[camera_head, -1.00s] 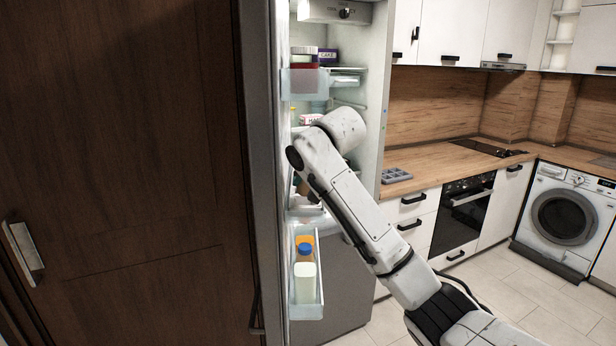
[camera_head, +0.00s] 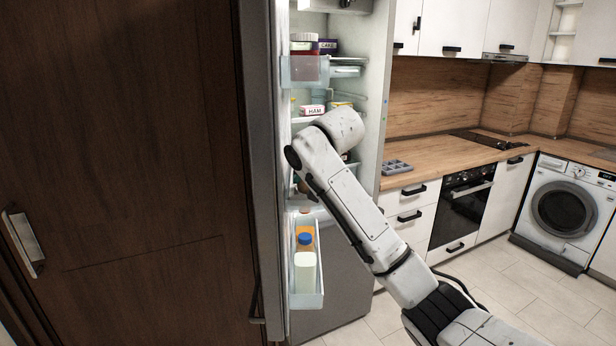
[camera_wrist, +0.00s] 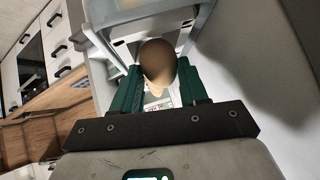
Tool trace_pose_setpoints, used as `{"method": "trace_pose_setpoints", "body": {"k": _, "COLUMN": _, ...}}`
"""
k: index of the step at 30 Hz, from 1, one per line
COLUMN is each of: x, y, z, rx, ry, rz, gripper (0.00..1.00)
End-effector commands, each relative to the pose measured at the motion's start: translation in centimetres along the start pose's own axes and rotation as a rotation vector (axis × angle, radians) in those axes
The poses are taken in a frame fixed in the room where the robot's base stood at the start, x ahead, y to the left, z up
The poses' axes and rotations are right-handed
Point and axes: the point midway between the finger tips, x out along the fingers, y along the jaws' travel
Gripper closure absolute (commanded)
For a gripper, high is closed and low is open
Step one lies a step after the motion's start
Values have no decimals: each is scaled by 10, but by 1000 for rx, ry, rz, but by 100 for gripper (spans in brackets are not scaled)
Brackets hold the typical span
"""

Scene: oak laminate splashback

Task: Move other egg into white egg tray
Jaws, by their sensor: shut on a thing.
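In the wrist view, my gripper (camera_wrist: 158,76) has its green fingers closed on a brown egg (camera_wrist: 157,60), one finger on each side. In the head view my gripper and the egg are hidden behind my arm, which reaches into the open fridge. A small grey tray with compartments (camera_head: 397,167) lies on the wooden counter right of the fridge. I cannot tell whether it is the egg tray. No plainly white egg tray is recognisable.
The fridge holds jars and a HAM pack (camera_head: 312,110) on its shelves. A clear door bin (camera_head: 306,299) holds a bottle with a blue cap (camera_head: 305,262). The fridge side wall (camera_head: 377,100) stands close right of my arm. The counter (camera_head: 440,160) has free room.

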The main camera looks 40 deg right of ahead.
Motion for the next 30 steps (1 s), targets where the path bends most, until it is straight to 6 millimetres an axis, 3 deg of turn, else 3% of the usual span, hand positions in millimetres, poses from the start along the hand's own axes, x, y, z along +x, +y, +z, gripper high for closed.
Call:
{"method": "trace_pose_setpoints", "body": {"k": 19, "x": 5, "y": 1, "z": 5, "rx": 0, "ry": 0, "rz": 0, "gripper": 92}}
{"method": "trace_pose_setpoints", "body": {"k": 20, "x": 5, "y": 1, "z": 5, "rx": 0, "ry": 1, "rz": 0, "gripper": 55}}
{"method": "trace_pose_setpoints", "body": {"k": 28, "x": 5, "y": 2, "z": 5, "rx": 1, "ry": -1, "rz": 1, "gripper": 29}}
{"method": "trace_pose_setpoints", "body": {"k": 30, "x": 5, "y": 2, "z": 5, "rx": 1, "ry": -1, "rz": 1, "gripper": 27}}
